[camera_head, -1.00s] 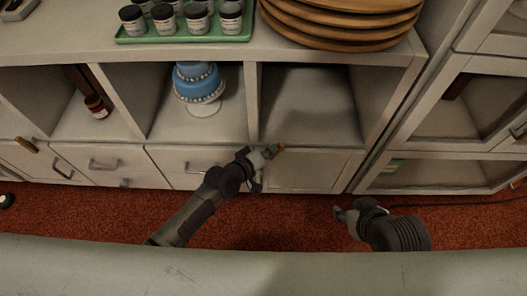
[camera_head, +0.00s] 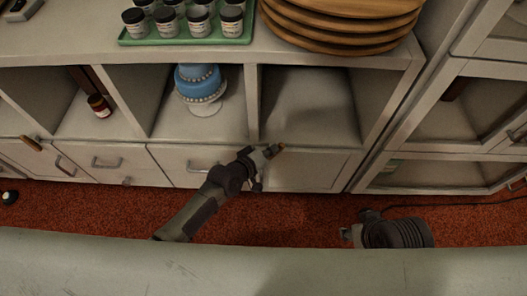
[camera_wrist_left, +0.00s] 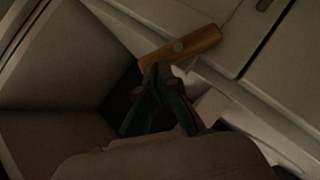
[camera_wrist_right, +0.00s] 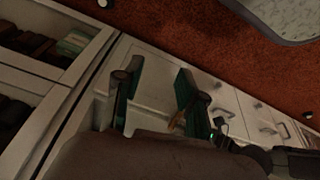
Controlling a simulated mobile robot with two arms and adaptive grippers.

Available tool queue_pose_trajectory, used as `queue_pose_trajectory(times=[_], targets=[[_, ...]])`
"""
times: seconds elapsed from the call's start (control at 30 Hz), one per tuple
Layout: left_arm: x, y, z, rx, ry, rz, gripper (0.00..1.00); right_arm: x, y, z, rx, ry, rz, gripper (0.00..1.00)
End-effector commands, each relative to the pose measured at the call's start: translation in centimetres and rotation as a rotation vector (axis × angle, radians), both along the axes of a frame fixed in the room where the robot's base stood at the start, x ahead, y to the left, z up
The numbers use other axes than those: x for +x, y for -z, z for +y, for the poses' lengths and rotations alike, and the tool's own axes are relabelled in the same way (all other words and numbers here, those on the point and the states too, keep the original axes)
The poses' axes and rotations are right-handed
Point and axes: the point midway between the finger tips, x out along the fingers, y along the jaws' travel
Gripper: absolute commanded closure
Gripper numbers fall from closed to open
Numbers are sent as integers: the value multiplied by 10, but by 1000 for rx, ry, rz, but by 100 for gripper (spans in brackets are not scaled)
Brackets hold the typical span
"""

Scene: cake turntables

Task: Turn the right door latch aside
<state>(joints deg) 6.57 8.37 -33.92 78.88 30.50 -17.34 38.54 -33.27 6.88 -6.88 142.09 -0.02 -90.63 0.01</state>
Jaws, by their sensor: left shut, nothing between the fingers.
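The right door latch is a wooden bar (camera_wrist_left: 180,46) with a round metal pivot, on the cabinet front. In the head view only a bit of it (camera_head: 277,148) shows beyond my left gripper (camera_head: 272,152). In the left wrist view the latch lies slantwise, just beyond the fingertips of my left gripper (camera_wrist_left: 158,68). Those fingers are together and empty, close to its lower edge; I cannot tell whether they touch it. The cabinet door (camera_head: 305,170) is shut. My right gripper (camera_wrist_right: 154,76) is open and empty, low over the floor, apart from the cabinet.
Another wooden latch (camera_head: 32,144) is at the far left. Open shelves above hold a blue cake on a stand (camera_head: 200,86) and a small jar (camera_head: 99,106). A green tray (camera_head: 190,38) of jars and stacked wooden boards (camera_head: 340,30) stand on top. Red carpet (camera_head: 290,215) is clear in front.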

Motion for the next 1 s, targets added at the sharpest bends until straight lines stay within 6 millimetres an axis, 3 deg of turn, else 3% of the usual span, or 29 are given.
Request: queue_pose_trajectory(times=[0.7, 1.0], targets=[[0, -1, 4, 45, 0, 0, 100, 1, -13, 0, 0, -1, -4, 60], [0, -1, 5, 61, -1, 1, 100, 3, -4, 0, -1, -1, 5, 60]])
